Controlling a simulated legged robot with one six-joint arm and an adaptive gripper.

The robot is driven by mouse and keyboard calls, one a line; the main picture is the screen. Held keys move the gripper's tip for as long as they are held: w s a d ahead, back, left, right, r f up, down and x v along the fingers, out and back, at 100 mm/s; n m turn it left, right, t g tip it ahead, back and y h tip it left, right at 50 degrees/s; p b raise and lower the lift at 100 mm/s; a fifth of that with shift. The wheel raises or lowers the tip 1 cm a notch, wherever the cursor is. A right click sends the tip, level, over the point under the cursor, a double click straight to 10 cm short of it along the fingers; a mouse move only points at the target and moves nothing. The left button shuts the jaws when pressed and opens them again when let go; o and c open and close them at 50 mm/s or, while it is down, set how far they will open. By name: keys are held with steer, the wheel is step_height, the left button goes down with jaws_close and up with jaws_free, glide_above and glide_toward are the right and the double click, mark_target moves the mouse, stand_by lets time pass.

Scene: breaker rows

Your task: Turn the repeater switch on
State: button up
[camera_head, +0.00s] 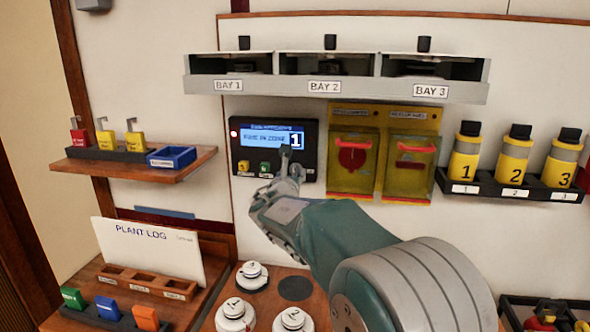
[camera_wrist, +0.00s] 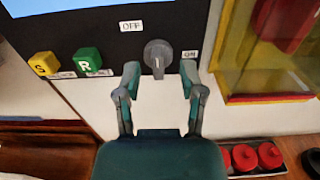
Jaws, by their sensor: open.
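A grey rotary switch knob (camera_wrist: 157,56) is on the black panel (camera_head: 307,173), below a blue screen. An OFF label (camera_wrist: 131,26) is at its upper left and an ON label (camera_wrist: 190,54) at its right. Its thick grip part extends downward in the wrist view; its exact setting is hard to tell. My gripper (camera_wrist: 159,78) is open, with one finger on each side of the knob in the picture. I cannot tell whether either finger touches it. In the head view my gripper (camera_head: 287,172) is at the panel's lower right and hides much of the knob area.
A yellow button (camera_wrist: 44,65) and a green button (camera_wrist: 88,61) are left of the knob. Yellow boxes with clear covers (camera_head: 352,160) stand close on the right. A grey bay shelf (camera_head: 270,87) is above. A wooden shelf (camera_head: 190,165) is at left.

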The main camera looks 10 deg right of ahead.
mark_target(294, 169)
steer(key=shift+a+x, duration=0.15)
steer(key=shift+x, duration=0.6)
steer(key=shift+a+x, duration=0.15)
steer(key=shift+x, duration=0.6)
steer(key=shift+w, duration=0.15)
steer(key=shift+o, duration=0.2)
steer(key=shift+d, duration=0.2)
jaws_close()
steer(key=shift+a+r, duration=0.1)
